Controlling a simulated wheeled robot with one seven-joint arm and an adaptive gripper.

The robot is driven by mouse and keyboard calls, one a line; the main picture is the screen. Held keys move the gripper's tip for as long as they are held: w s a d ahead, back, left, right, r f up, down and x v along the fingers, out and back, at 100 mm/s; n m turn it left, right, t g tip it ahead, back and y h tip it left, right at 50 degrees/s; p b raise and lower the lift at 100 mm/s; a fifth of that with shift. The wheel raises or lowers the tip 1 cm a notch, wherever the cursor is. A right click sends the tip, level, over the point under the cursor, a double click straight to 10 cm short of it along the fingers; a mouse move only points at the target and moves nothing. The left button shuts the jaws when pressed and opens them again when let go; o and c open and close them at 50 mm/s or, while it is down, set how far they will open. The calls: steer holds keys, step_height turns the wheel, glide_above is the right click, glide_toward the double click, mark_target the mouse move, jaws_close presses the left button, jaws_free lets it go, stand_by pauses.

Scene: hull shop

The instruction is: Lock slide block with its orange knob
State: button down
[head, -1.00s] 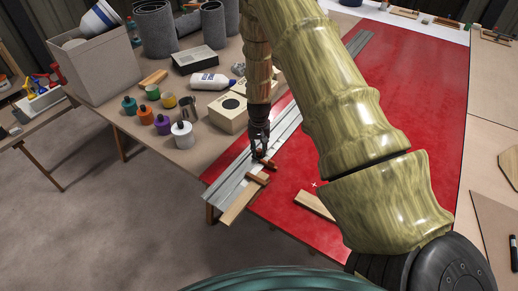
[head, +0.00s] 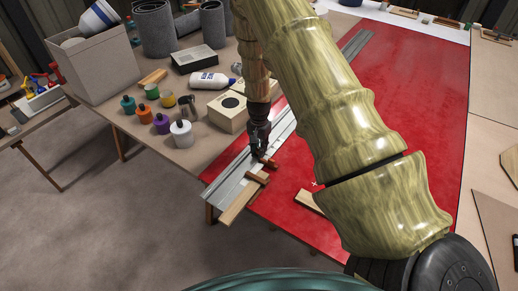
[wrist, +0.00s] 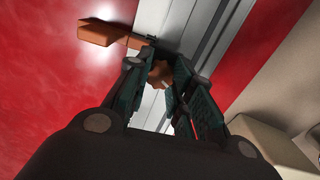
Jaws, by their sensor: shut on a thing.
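The grey metal rail (head: 291,122) runs diagonally along the left edge of the red table; it also shows in the wrist view (wrist: 180,20). My gripper (head: 257,154) points down over the rail's near end. In the wrist view, my gripper's fingers (wrist: 164,82) are shut on the orange-brown knob (wrist: 159,73), which they partly cover. An orange-brown bar (wrist: 100,31) lies beside the grip and reaches past the rail's edge over the red surface; it also shows in the head view (head: 270,164). The slide block under the grip is mostly hidden, and whether it is locked cannot be told.
A second brown piece (head: 258,177) and a pale wooden strip (head: 238,204) sit at the rail's near end. A beige box (head: 227,112) and several paint jars (head: 181,133) stand left of the rail. The red surface (head: 400,75) is mostly clear.

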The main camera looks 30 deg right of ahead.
steer(key=m, duration=0.5)
steer(key=shift+m, duration=0.3)
steer(key=m, duration=0.5)
steer(key=shift+m, duration=0.3)
steer(key=c, duration=1.2)
jaws_free()
step_height(320, 180, up, 12)
